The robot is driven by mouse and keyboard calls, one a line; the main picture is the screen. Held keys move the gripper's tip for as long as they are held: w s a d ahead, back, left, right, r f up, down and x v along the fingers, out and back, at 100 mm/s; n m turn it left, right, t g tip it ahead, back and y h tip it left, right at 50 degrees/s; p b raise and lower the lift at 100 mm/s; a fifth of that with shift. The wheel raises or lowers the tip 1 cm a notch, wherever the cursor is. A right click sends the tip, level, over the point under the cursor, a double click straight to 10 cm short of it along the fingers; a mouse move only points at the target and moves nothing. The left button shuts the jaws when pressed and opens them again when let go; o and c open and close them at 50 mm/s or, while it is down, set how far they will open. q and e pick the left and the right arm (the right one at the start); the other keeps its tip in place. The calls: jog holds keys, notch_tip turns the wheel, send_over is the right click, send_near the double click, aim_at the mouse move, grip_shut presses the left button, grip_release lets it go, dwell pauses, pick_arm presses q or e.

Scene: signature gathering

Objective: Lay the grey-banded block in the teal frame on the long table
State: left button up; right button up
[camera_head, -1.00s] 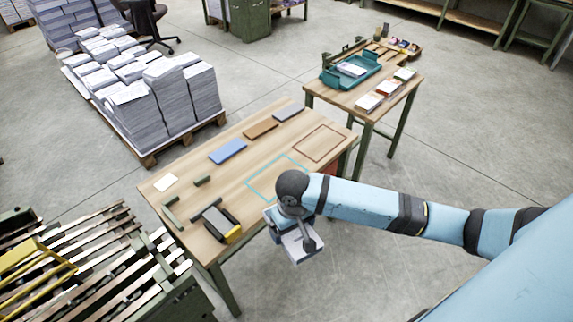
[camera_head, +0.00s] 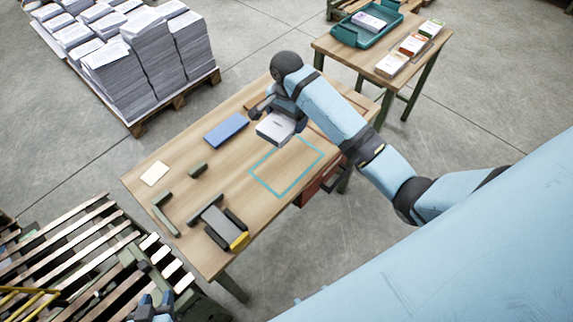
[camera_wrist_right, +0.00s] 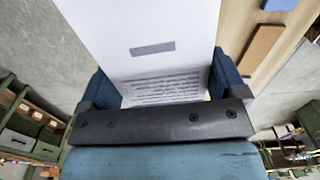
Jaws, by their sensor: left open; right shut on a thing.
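The grey-banded block (camera_head: 275,128) is a white, paper-like block; its short grey band shows in the right wrist view (camera_wrist_right: 152,49). My right gripper (camera_head: 280,112) is shut on it, with the blue fingers on either side in the wrist view (camera_wrist_right: 160,85). The block appears held above the long table (camera_head: 187,222), just beyond the upper left side of the teal frame (camera_head: 262,184). The teal frame is a thin outline on the wood, and its inside looks empty. My left gripper (camera_head: 152,304) is open and empty at the bottom left edge.
A blue slab (camera_head: 227,131) lies left of the block. A side table holds a teal tray (camera_head: 341,33). Slatted pallets (camera_head: 75,245) stand at left.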

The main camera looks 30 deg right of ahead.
aim_at(287, 163)
jog(key=shift+w+d+f+m, duration=0.1)
jog(key=shift+f+m, duration=0.3)
jog(key=shift+f, duration=0.05)
notch_tip(287, 163, down, 19)
jog(key=shift+f+b, duration=0.15)
jog(key=shift+b, duration=0.35)
